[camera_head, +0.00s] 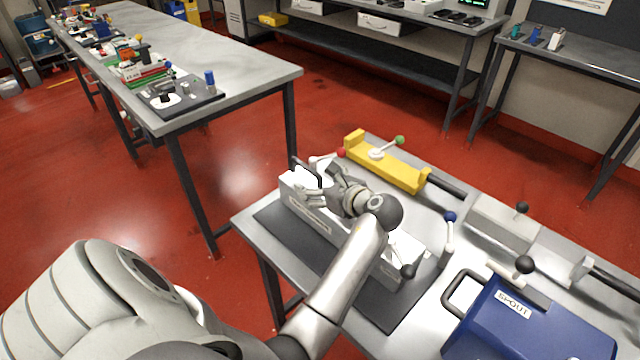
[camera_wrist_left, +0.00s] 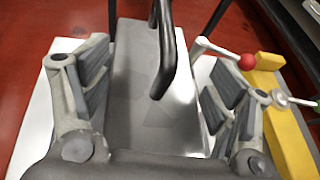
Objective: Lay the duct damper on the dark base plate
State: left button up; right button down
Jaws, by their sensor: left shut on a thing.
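The duct damper appears to be the long pale box (camera_head: 310,218) with a label on its side and a black-knobbed lever at its near right end. It is over the dark base plate (camera_head: 385,312); I cannot tell whether it touches the plate. My left gripper (camera_head: 325,186) comes down on the box's far left part and is shut on it. In the left wrist view my left fingers (camera_wrist_left: 160,105) stand on either side of a grey surface, with a black handle (camera_wrist_left: 165,50) beyond. My arm hides the middle of the box. My right gripper is not in view.
A blue box marked SPOUT (camera_head: 535,325) stands at the right, near a blue-knobbed lever (camera_head: 449,220). A grey block (camera_head: 503,222) with a black-knobbed lever stands behind it.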

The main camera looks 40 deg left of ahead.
pick_arm(q)
jog(key=shift+f, duration=0.1)
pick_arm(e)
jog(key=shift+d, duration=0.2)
pick_arm(q)
jog(key=o, duration=2)
jog(key=shift+o, duration=0.2)
jog(key=shift+f, duration=0.25)
notch_tip(320, 180, up, 10)
jog(key=shift+r, duration=0.2)
jog(key=shift+d+f, duration=0.1)
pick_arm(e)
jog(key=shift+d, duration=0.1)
